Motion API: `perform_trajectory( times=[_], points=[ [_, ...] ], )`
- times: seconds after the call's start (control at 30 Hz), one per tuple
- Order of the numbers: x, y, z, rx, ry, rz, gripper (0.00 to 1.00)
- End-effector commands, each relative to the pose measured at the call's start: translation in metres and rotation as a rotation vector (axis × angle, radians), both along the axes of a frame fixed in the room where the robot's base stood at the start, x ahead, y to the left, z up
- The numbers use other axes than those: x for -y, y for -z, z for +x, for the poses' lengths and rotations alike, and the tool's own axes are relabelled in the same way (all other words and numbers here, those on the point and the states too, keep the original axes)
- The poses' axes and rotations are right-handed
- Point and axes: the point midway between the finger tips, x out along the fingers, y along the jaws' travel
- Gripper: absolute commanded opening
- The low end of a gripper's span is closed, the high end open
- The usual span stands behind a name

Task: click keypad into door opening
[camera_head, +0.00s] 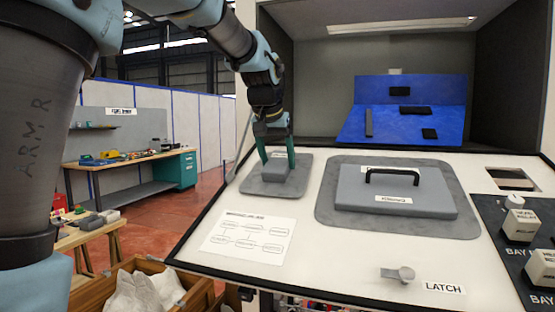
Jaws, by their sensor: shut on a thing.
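My gripper (276,162) reaches down at the left of the white worktop, its green fingers shut on a small grey block (277,173). The block is at or just above a grey pad (257,188); I cannot tell whether it touches. The fingers hide part of the block, and no keys show on it, so I cannot confirm it is the keypad. A dark rectangular opening (512,179) shows in the worktop at the right. I cannot tell whether it is the door opening.
A flat grey box with a black handle (393,176) sits on a larger grey pad mid-worktop. A blue stand (410,90) with dark parts is behind. A latch (398,274) is at the front. Blocks (520,226) stand on the black bay area at right. White worktop lies between.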

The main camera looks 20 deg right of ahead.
Motion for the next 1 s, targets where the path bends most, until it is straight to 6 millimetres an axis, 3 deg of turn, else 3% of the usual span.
perform_trajectory(
  times=[1.0],
  points=[
    [0.0017,0.0044,0.0019,0.001,0.000,-0.001,0.08]
  ],
)
